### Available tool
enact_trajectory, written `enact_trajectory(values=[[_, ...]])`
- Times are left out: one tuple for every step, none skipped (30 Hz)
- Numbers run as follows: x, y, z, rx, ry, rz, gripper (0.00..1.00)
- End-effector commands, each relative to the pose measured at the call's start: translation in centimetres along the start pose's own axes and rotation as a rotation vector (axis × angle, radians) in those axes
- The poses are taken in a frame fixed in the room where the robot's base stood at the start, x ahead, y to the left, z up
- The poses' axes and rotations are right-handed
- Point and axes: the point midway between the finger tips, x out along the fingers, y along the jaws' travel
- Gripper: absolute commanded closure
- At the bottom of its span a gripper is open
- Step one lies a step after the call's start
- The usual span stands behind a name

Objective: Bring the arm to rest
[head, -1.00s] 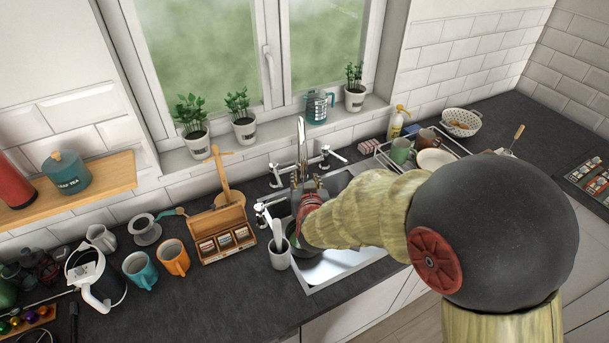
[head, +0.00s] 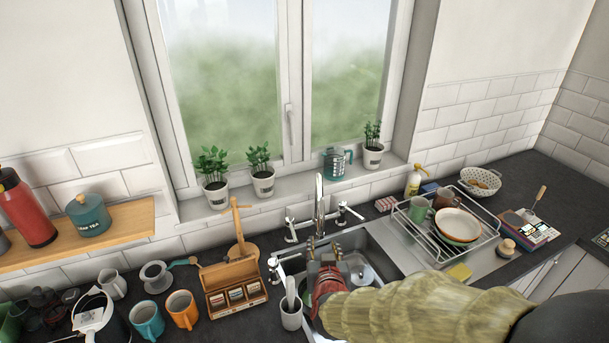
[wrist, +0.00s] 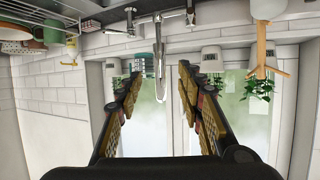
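My gripper (head: 325,250) is over the left part of the sink (head: 385,257), just in front of the tap (head: 319,205). In the wrist view my gripper (wrist: 157,85) shows two fingers set wide apart with nothing between them but the view of the tap (wrist: 158,45) and window beyond. The wrist picture is upside down, with the worktop at the top. My arm comes in from the lower right of the head view and hides the front of the sink.
A utensil pot (head: 291,313) and an open tea box (head: 236,287) stand left of my gripper. A dish rack (head: 445,228) with mugs and bowls is to the right. Potted plants (head: 262,183) line the sill. Orange (head: 182,310) and blue (head: 147,320) mugs stand at left.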

Motion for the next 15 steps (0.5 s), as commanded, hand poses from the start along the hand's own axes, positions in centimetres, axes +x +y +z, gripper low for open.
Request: enact_trajectory(values=[[0.0,0.0,-0.1,0.001,-0.001,-0.003,0.62],[-0.1,0.0,-0.1,0.003,-0.003,-0.006,0.62],[-0.2,-0.1,-0.2,0.007,-0.011,-0.016,0.62],[-0.4,-0.2,-0.3,0.012,-0.018,-0.026,0.62],[-0.6,-0.3,-0.4,0.018,-0.028,-0.04,0.62],[-1.0,-0.5,-0.6,0.024,-0.045,-0.061,0.62],[-1.4,-0.6,-0.7,0.03,-0.061,-0.08,0.62],[-1.9,-0.7,-0.8,0.035,-0.079,-0.1,0.62],[-2.7,-0.8,-0.8,0.038,-0.109,-0.126,0.62],[-3.4,-0.8,-0.9,0.04,-0.132,-0.146,0.62],[-4.2,-0.7,-0.9,0.04,-0.155,-0.164,0.62],[-5.3,-0.6,-0.7,0.038,-0.188,-0.184,0.62],[-6.2,-0.4,-0.6,0.035,-0.214,-0.197,0.62],[-7.2,-0.1,-0.3,0.031,-0.24,-0.207,0.62],[-8.5,0.3,0.0,0.024,-0.275,-0.218,0.62]])
